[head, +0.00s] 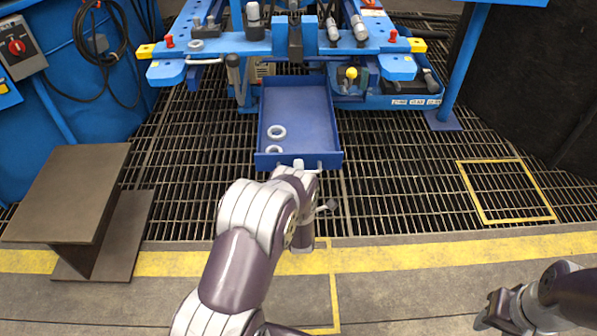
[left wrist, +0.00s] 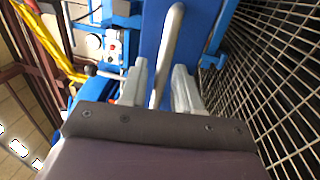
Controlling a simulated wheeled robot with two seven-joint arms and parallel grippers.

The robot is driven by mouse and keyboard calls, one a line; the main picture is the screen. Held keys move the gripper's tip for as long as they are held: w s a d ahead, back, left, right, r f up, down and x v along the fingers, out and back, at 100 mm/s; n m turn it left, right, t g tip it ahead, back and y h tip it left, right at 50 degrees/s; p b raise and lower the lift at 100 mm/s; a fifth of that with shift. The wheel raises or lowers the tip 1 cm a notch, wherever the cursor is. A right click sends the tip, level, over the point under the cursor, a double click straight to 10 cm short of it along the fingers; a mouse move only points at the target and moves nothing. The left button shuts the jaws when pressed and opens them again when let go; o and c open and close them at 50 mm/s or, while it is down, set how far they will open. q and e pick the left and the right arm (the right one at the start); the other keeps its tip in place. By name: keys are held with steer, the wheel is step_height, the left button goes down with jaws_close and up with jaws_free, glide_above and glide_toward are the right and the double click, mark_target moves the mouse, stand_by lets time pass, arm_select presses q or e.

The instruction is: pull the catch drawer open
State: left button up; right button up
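The catch drawer (head: 300,101) is a blue tray under the blue bench in the head view. It stands well out from the bench, with two pale rings (head: 277,132) lying in it near the front. My left gripper (head: 304,166) is at the drawer's front wall, partly hidden by my own wrist. In the left wrist view the light grey bar handle (left wrist: 168,50) runs between the fingers of my left gripper (left wrist: 160,75). The fingers stand apart, with a small gap beside the bar. My right gripper (head: 494,312) is low at the right, away from the drawer; its opening is unclear.
The blue bench (head: 230,44) carries tools and fittings above the drawer. A brown steel beam piece (head: 75,190) stands at the left. Floor grating surrounds the drawer, with a yellow-framed square (head: 508,190) at the right. The grating in front of the drawer's right side is clear.

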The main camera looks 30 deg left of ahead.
arm_select(q)
steer(key=p+v, duration=0.4)
steer(key=v, duration=0.8)
steer(key=shift+s+d, duration=0.25)
